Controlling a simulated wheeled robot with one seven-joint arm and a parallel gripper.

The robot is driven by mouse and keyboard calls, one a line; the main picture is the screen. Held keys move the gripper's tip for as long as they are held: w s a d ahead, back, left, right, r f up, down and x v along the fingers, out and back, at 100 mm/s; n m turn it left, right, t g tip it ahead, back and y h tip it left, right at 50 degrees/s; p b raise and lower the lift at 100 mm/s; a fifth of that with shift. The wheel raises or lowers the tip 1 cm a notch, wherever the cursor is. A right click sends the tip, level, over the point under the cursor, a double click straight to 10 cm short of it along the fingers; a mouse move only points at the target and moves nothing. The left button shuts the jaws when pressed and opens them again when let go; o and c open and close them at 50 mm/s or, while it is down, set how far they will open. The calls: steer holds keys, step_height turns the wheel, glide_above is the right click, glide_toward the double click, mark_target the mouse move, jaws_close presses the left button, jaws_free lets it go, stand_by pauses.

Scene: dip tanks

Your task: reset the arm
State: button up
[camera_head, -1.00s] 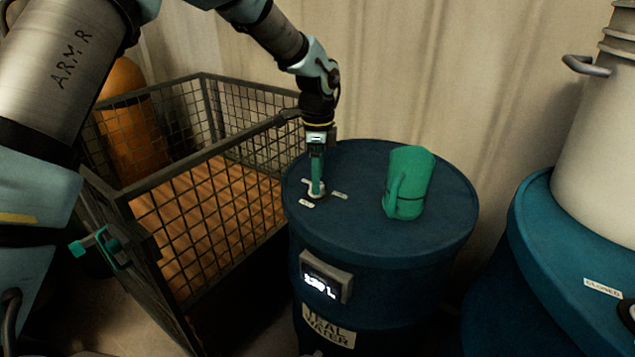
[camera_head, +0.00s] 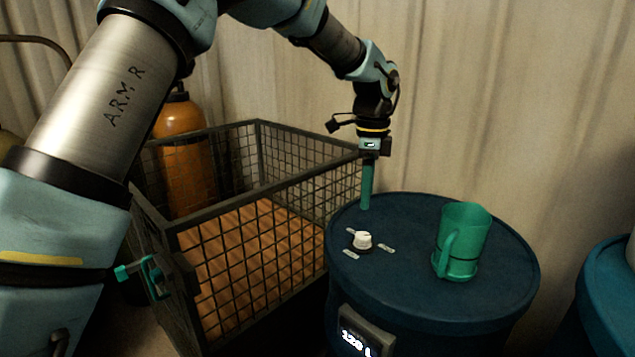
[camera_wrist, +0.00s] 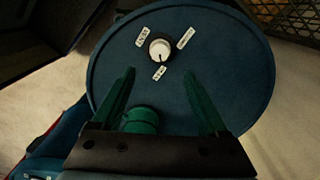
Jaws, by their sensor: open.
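My gripper (camera_head: 366,206) is above the left back part of the blue drum lid (camera_head: 400,291), apart from the white knob (camera_head: 362,240). In the wrist view its two green fingers (camera_wrist: 164,98) are spread, with nothing between their tips. The knob (camera_wrist: 160,50) sits on the lid beyond the fingertips, with small labels around it. A green mug (camera_head: 464,243) stands upright on the lid to the right of the knob. In the wrist view a green round part (camera_wrist: 140,120), seemingly the mug, shows between the fingers near the gripper body.
A wire mesh crate (camera_head: 255,225) with a wooden floor stands left of the drum. An orange cylinder (camera_head: 183,140) is behind it. A lit display (camera_head: 358,340) is on the drum's front. Another blue drum (camera_head: 607,290) is at the right. A corrugated wall is close behind.

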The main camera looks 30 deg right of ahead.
steer(key=w+a+f+n, duration=0.1)
steer(key=w+a+n, duration=0.3)
steer(key=a, duration=0.4)
steer(key=w+a+n, duration=0.3)
steer(key=a+n, duration=0.1)
steer(key=a, duration=0.5)
steer(key=w+a+f+n, duration=0.1)
steer(key=w+a+n, duration=0.3)
steer(key=a, duration=0.4)
steer(key=s+a+f+n+t, duration=0.1)
steer(key=s+a+n, duration=0.2)
steer(key=a+n, duration=0.4)
steer(key=s+a+f+n, duration=0.1)
steer(key=s+a+n, duration=0.3)
steer(key=a, duration=1.3)
steer(key=n, duration=0.3)
steer(key=shift+s+a+t, duration=0.2)
steer(key=shift+t, duration=0.2)
steer(key=shift+c, duration=0.3)
